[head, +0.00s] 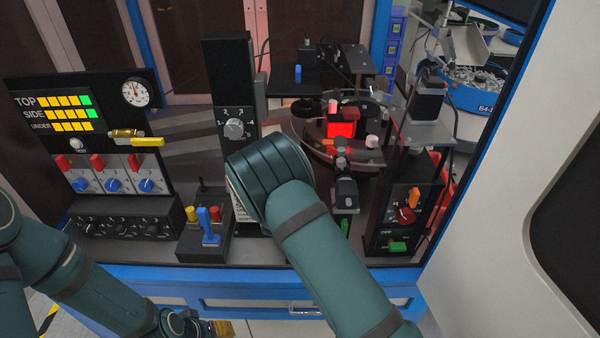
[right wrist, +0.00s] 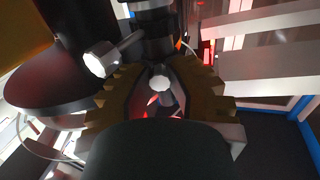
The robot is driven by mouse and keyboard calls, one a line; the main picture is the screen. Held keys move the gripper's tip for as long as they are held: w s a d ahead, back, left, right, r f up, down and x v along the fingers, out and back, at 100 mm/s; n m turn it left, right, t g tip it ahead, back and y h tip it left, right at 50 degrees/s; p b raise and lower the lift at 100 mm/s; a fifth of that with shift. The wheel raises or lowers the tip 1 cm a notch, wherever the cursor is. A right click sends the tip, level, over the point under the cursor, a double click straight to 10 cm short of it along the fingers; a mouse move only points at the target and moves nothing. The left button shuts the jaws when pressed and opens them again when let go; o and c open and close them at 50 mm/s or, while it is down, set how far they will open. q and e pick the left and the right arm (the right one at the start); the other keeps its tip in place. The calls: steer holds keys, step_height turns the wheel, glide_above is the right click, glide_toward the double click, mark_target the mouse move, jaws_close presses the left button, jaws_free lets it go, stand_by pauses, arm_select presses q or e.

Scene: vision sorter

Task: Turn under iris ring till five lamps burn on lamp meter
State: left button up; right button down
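The lamp meter (head: 52,113) is at the left in the head view, with rows marked TOP, SIDE and UNDER. The TOP and SIDE rows end in green; the UNDER row shows several yellow lamps and no green I can make out. In the right wrist view a black cylinder (right wrist: 153,40) with silver-tipped levers stands at my right gripper (right wrist: 162,68); I cannot tell which part is the under iris ring. The toothed fingers lie either side of it; contact is unclear. In the head view my right arm hides that gripper. My left gripper (head: 205,325) is low at the bottom, its fingers unclear.
A numbered dial (head: 234,128) is on a black column just above my right arm. A round sorter table (head: 300,128) with a red-lit block (head: 341,130) is behind it. A joystick box (head: 206,238) and a switch box (head: 405,215) flank the arm.

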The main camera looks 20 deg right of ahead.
steer(key=shift+s+d+n+t+y+b, duration=0.15)
steer(key=shift+d+n+t+y+b, duration=0.1)
steer(key=shift+n+t+y+b, duration=0.6)
steer(key=shift+g, duration=0.25)
steer(key=c, duration=0.9)
jaws_free()
steer(key=shift+o, duration=0.2)
steer(key=shift+m+p, duration=0.25)
steer(key=shift+p, duration=0.05)
